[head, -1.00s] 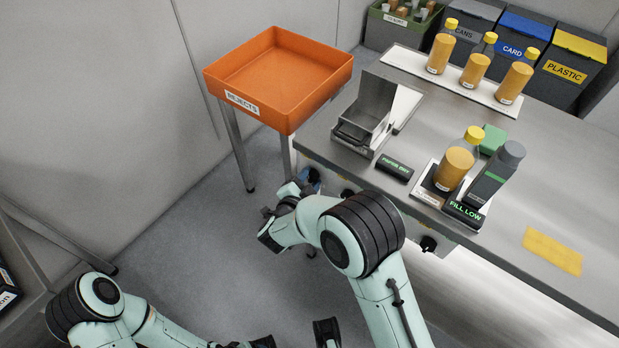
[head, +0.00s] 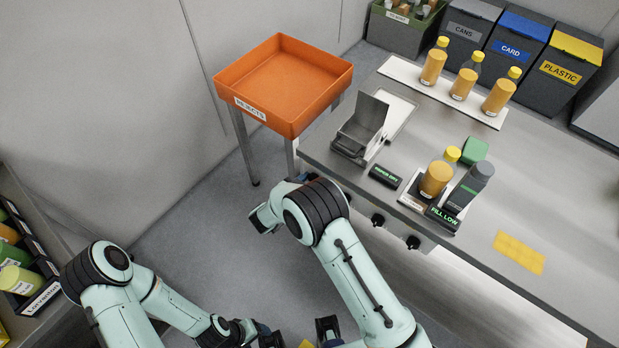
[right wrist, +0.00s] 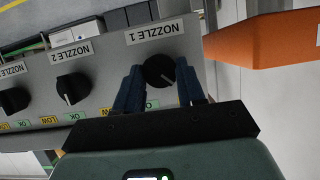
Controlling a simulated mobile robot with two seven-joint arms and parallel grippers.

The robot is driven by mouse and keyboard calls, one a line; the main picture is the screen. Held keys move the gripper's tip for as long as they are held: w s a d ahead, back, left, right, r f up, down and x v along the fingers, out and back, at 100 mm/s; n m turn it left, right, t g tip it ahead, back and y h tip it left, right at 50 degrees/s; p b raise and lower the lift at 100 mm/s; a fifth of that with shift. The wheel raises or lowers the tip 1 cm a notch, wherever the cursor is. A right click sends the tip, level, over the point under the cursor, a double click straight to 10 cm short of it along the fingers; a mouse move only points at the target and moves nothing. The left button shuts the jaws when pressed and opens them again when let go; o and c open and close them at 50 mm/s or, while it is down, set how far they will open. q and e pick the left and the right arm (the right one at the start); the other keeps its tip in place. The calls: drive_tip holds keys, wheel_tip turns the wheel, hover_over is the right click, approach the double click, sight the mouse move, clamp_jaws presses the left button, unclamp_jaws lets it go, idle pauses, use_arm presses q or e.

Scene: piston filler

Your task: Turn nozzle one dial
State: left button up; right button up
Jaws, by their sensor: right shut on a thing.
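The nozzle one dial (right wrist: 158,70) is a round black knob with a white pointer line, under the "NOZZLE 1" label on the grey panel (right wrist: 100,75). In the right wrist view its pointer slants toward the lower right. My right gripper (right wrist: 160,90) is shut on this dial, one dark blue finger on each side. In the head view my right arm mostly hides the gripper and the dial at the bench's left front corner. My left gripper (head: 298,334) is open and empty at the bottom edge of the head view, its fingers wide apart.
Nozzle 2 dial (right wrist: 73,88) and another dial (right wrist: 14,100) sit beside it. The orange rejects tray (head: 283,83) stands near the bench corner. A filled bottle (head: 436,179) stands by the "FILL LOW" display (head: 443,216). Several bottles stand on a white strip (head: 408,73) behind.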

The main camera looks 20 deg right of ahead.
idle(0.3)
drive_tip(key=o, duration=1)
drive_tip(key=shift+o, duration=0.2)
drive_tip(key=shift+a, duration=0.1)
drive_tip(key=v, duration=1.3)
drive_tip(key=shift+a, duration=0.2)
